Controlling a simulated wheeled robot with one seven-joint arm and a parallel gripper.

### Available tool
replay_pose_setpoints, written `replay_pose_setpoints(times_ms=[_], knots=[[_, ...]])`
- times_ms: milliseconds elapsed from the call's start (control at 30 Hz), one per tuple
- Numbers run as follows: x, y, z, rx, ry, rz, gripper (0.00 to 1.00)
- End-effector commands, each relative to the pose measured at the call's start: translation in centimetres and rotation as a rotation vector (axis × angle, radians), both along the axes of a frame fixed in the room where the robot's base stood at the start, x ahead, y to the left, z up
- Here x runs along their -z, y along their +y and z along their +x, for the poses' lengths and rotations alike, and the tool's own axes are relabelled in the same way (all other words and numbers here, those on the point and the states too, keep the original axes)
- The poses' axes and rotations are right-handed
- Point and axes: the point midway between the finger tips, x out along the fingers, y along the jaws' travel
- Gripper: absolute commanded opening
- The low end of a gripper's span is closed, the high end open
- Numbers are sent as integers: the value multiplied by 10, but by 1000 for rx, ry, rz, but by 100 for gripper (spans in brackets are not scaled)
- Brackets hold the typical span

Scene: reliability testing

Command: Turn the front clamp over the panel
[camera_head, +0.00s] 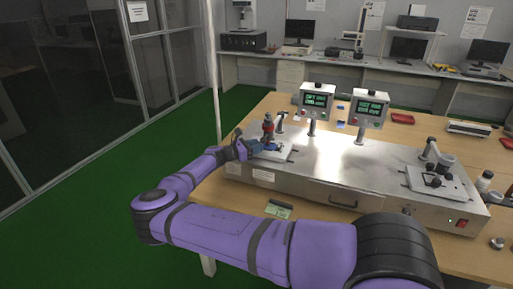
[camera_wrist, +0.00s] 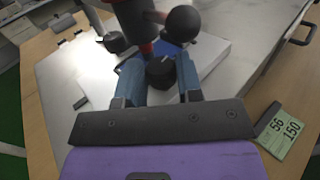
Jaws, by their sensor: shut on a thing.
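In the wrist view, my gripper (camera_wrist: 159,68) has its two blue fingers on either side of a black knob (camera_wrist: 160,73), the front clamp, and is shut on it. Just beyond the knob, a blue panel (camera_wrist: 170,48) partly shows on a pale fixture plate (camera_wrist: 208,56). A red-and-grey upright with a black ball handle (camera_wrist: 182,22) stands over the panel. In the head view, my gripper (camera_head: 243,147) is at the near left edge of the left fixture. The clamp's exact turn over the panel is hard to tell.
The fixture sits on a long metal test bench (camera_head: 330,165) with two display boxes (camera_head: 316,101) behind it. A second fixture (camera_head: 440,185) stands at the right end. A thin pale post (camera_head: 215,90) rises behind my arm.

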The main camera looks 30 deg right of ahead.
Motion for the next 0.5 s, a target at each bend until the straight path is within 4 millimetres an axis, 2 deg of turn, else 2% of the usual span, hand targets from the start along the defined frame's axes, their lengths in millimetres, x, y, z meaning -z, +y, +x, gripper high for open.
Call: replay_pose_setpoints(times_ms=[200,500], knots=[[1,-1,3,137,-2,5,10],[1,-2,3,235,1,3,10]])
